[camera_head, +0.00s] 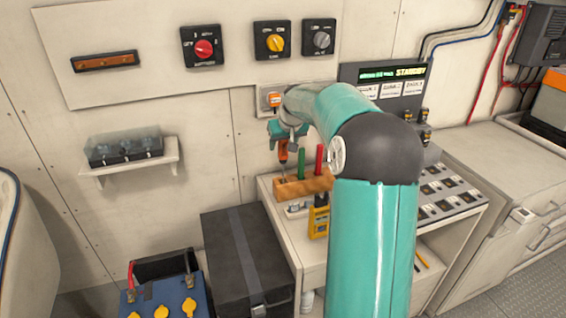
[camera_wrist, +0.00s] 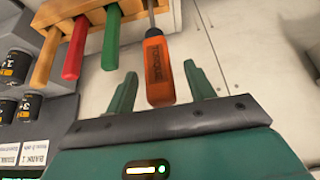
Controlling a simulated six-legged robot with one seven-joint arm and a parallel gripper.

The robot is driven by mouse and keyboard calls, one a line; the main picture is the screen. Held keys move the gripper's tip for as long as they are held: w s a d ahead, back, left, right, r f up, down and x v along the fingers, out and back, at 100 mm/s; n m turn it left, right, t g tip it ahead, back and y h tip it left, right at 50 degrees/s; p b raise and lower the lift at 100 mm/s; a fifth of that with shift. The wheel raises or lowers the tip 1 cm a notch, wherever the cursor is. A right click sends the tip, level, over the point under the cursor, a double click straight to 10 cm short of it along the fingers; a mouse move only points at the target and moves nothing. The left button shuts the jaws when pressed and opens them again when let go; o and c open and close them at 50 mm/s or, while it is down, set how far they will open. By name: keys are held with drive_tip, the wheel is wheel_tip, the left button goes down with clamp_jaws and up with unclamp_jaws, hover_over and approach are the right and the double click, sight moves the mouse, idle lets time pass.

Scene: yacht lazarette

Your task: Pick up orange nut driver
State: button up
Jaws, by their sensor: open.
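The orange nut driver (camera_wrist: 158,70) has an orange handle with dark lettering and a metal shaft running up to the wooden rack (camera_wrist: 93,17) in the wrist view. My gripper (camera_wrist: 156,90) is open, with one green finger on each side of the handle's end and gaps visible on both sides. In the head view the nut driver (camera_head: 283,152) shows just below my gripper (camera_head: 284,135), at the left end of the wooden rack (camera_head: 300,187). My arm hides part of the area behind it.
Green (camera_wrist: 111,38), red (camera_wrist: 75,48) and yellow (camera_wrist: 47,55) handled tools stand beside the nut driver in the rack. The rack sits on a white bench (camera_head: 275,205) against the wall. A dark chest (camera_head: 245,255) and a blue battery (camera_head: 165,300) stand at lower left.

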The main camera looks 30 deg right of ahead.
drive_tip(key=shift+x, duration=1.35)
drive_tip(key=c, duration=1.2)
drive_tip(key=shift+o, duration=0.2)
wheel_tip(320, 180, up, 10)
drive_tip(key=shift+r, duration=0.1)
drive_tip(key=o, duration=0.4)
drive_tip(key=c, duration=0.4)
